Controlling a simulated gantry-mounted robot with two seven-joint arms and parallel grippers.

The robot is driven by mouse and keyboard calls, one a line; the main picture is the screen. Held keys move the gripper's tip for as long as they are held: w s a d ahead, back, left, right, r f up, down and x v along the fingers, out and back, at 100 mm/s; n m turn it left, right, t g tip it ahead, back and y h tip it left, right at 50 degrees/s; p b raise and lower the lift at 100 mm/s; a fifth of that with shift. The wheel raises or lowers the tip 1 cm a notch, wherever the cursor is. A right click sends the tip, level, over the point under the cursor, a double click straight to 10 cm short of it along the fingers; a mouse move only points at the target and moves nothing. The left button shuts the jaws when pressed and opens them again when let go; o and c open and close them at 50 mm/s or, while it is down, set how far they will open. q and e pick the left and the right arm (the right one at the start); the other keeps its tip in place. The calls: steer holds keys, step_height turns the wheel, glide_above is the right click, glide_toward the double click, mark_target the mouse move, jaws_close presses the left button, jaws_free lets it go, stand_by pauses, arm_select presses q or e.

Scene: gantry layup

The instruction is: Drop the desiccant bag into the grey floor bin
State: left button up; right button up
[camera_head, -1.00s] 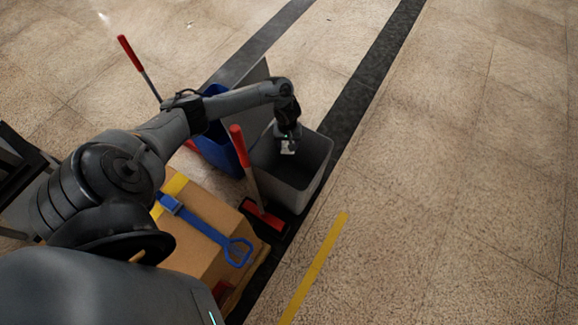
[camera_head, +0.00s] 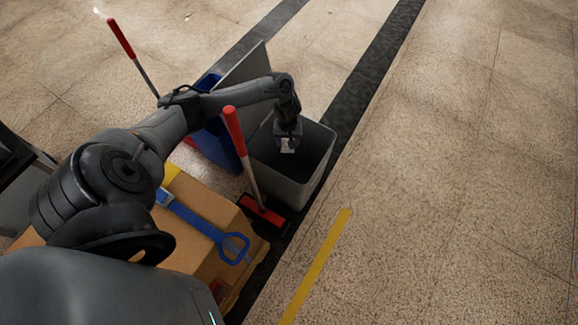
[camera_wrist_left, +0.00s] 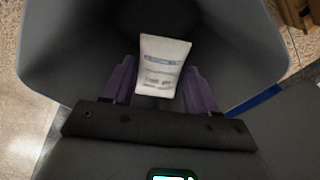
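The desiccant bag (camera_wrist_left: 163,62) is a small white packet with printed text. In the left wrist view it sits between the two purple fingers of my left gripper (camera_wrist_left: 160,82), which appear closed on its sides. In the head view my left gripper (camera_head: 288,146) points down inside the mouth of the grey floor bin (camera_head: 318,160), and the bag is a small pale patch at its tip. The bin's dark inside surrounds the bag in the wrist view; I cannot tell how far the bottom is below. My right gripper is not in view.
A blue bin (camera_head: 216,142) with a grey panel stands left of the grey bin. A red-handled tool (camera_head: 240,145) stands upright close to the grey bin's near left side. A cardboard box (camera_head: 205,215) with a blue strap is nearer. The floor to the right is clear.

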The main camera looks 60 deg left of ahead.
arm_select(q)
steer(key=o, duration=0.4)
step_height(320, 180, up, 11)
steer(key=p, duration=0.7)
steer(key=shift+f+p, duration=0.1)
steer(key=shift+p, duration=0.2)
